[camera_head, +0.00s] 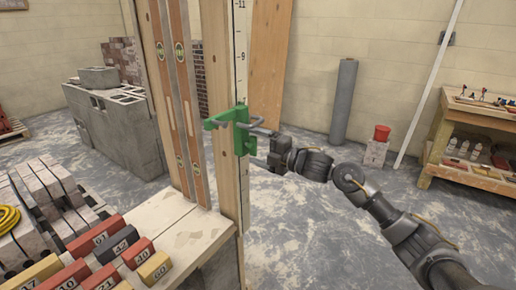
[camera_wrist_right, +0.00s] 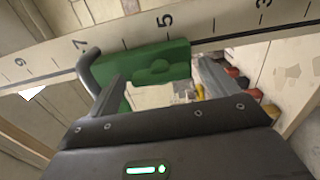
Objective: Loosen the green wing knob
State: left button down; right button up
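A green clamp-like bracket (camera_head: 243,136) is fixed on the wooden post beside the ruled strip in the head view. In the right wrist view its green body (camera_wrist_right: 175,54) lies across the strip, with a low raised lobed part (camera_wrist_right: 158,70) that looks like the wing knob. A dark bent rod (camera_wrist_right: 88,66) stands at its left end. My right gripper (camera_head: 259,147) is at the bracket's right side. In the wrist view its two fingers are apart, one on each side of the lobed part, with nothing held; contact cannot be told. My left gripper is out of view.
The ruled strip (camera_head: 241,60) and spirit levels (camera_head: 180,90) stand upright by the post. Numbered blocks (camera_head: 112,245) and a yellow coil (camera_head: 8,218) lie at lower left. A workbench (camera_head: 436,150) stands at right.

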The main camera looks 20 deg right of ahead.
jog(key=shift+s+d+f, duration=0.1)
jog(key=shift+s+d, duration=0.1)
jog(key=shift+s, duration=0.05)
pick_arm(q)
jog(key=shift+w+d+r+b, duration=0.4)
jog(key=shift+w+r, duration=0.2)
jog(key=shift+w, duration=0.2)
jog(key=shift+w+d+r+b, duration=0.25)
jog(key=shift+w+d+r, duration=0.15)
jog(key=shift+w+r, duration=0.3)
pick_arm(e)
jog(key=v, duration=1)
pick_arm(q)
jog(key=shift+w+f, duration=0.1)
